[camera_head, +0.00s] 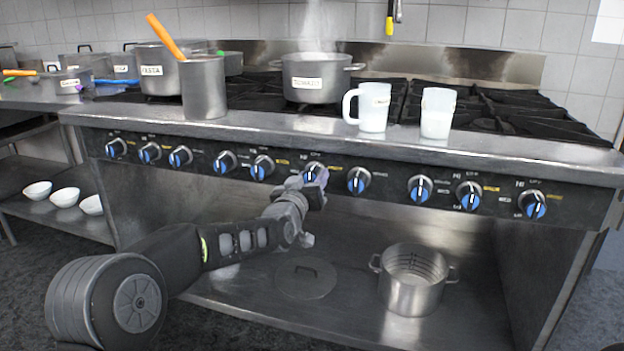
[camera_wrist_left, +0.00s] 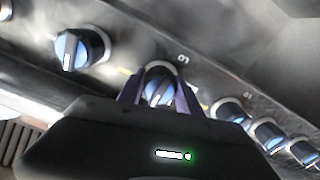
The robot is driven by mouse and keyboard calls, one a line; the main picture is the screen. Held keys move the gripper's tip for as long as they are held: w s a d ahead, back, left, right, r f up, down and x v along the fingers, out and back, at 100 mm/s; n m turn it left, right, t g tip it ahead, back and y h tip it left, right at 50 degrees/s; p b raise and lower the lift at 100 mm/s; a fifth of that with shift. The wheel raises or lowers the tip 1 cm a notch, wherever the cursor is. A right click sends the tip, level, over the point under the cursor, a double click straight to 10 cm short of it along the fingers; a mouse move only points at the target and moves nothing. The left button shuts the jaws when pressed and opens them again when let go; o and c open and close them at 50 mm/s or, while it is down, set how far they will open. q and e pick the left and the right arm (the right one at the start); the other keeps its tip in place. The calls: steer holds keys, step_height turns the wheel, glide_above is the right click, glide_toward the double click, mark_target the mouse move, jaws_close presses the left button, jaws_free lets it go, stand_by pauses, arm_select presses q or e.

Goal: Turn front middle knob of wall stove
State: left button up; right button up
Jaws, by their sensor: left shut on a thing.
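The wall stove (camera_head: 390,175) has a dark front panel with a row of several blue-faced knobs. My left gripper (camera_head: 314,180) reaches in from the left at the middle of this row. It is shut on a knob (camera_head: 314,169) near the middle of the panel, partly hidden behind the fingers. In the left wrist view the same knob (camera_wrist_left: 159,84) sits between the two fingers of my left gripper (camera_wrist_left: 157,92). A free knob (camera_head: 359,180) is just to the right of the held one, and another knob (camera_head: 262,167) is to the left. My right gripper is not in view.
A steaming pot (camera_head: 318,78) stands on the burners. Two white jugs (camera_head: 374,108) (camera_head: 438,112) and a metal container (camera_head: 204,88) stand on the front ledge. Below, a pot (camera_head: 412,280) and a lid (camera_head: 305,278) lie on the shelf. White bowls (camera_head: 65,197) are at left.

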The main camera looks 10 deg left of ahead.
arm_select(q)
steer(key=shift+f, duration=0.1)
steer(key=o, duration=1.4)
steer(key=shift+c, duration=0.2)
steer(key=shift+s, duration=0.1)
steer(key=s, duration=0.7)
steer(key=shift+s+a+p, duration=0.25)
steer(key=shift+s+p, duration=0.05)
steer(key=shift+p, duration=0.15)
